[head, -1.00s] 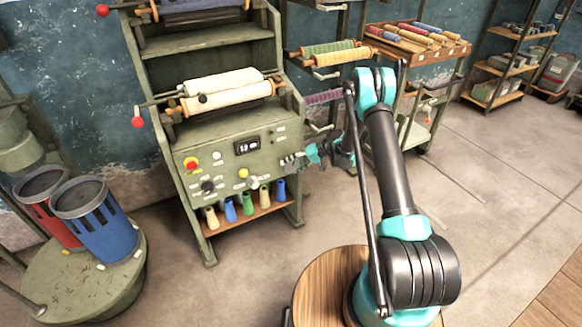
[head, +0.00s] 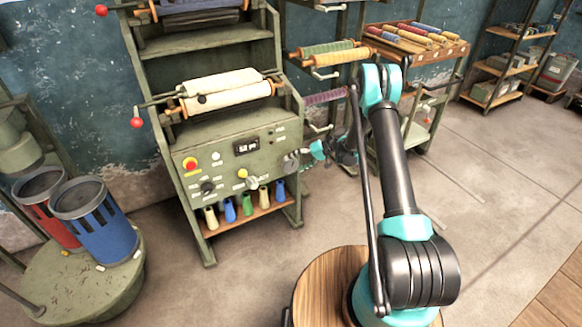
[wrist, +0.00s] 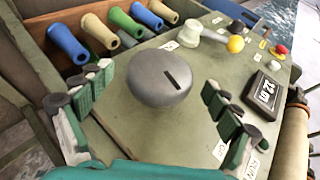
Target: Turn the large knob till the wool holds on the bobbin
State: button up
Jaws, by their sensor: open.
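The large knob is a grey dome with a dark slot (wrist: 163,78), in the middle of the wrist view. In the head view it shows at the right of the machine's panel (head: 291,162). My gripper (wrist: 157,92) is open, with one finger on each side of the knob and a visible gap to it on both sides. In the head view my gripper comes to the panel from the right; its fingers are too small to make out. The bobbin with cream wool (head: 228,97) lies across the machine below a white roll (head: 222,80). Whether the wool is moving cannot be told.
The panel also holds a display (head: 247,146), a yellow-ringed red button (head: 190,164), a yellow-tipped lever (wrist: 235,44) and a black dial (head: 208,187). Several coloured cones (head: 247,204) stand on a shelf below. A rack with rolls (head: 327,52) stands close right of the machine.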

jog(key=v, duration=0.9)
jog(key=shift+r, duration=0.15)
jog(key=shift+d, duration=0.15)
jog(key=s+d+r+m+t+h, duration=0.1)
jog(key=s+d+r+m+h, duration=0.2)
jog(key=s+r, duration=0.45)
jog(key=s+d+r+t+h, duration=0.25)
jog(key=s+d+r, duration=0.25)
jog(key=s+r, duration=0.25)
jog(key=s+d+t+h, duration=0.1)
jog(key=s+d, duration=0.4)
jog(key=s, duration=0.6)
jog(key=s+d+r+m+t+h, duration=0.1)
jog(key=s+d+h, duration=0.3)
jog(key=s, duration=0.8)
jog(key=shift+s+d+r+m+h, duration=0.2)
jog(key=shift+d+m+h, duration=0.15)
jog(key=shift+d, duration=0.5)
